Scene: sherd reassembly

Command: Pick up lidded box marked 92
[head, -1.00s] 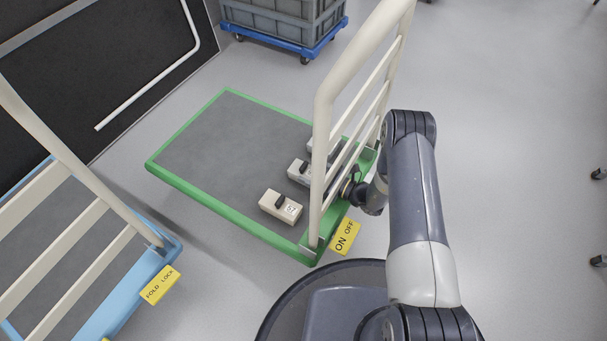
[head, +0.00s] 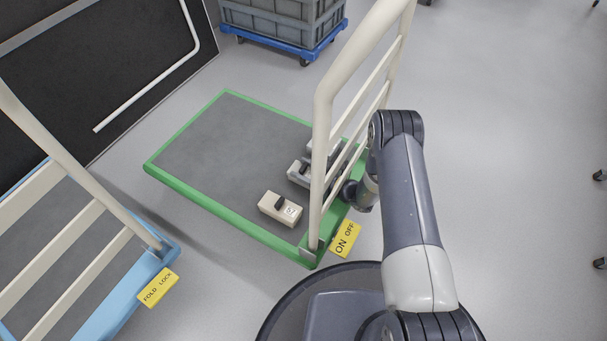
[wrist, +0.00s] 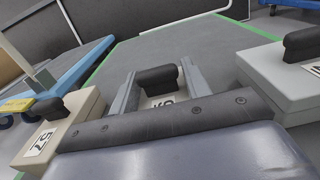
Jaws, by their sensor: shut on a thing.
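My gripper (wrist: 160,84) is shut on the black handle (wrist: 158,77) of a pale lidded box. The box's white label (wrist: 160,102) is partly hidden by my wrist and its number cannot be read surely. In the head view this seems to be the middle box (head: 299,173) on the green-edged cart, partly behind the rail; my gripper there is mostly hidden. I cannot tell whether the box is off the deck. A beige lidded box (wrist: 60,128) with a numbered label stands left of my gripper, and a grey one (wrist: 275,78) stands to the right.
The green-edged cart (head: 215,140) has a cream rail (head: 322,140) close to my arm. Its deck is bare toward the back left. A blue cart (head: 120,300) stands to the left. Grey crates on a blue dolly (head: 300,48) stand behind.

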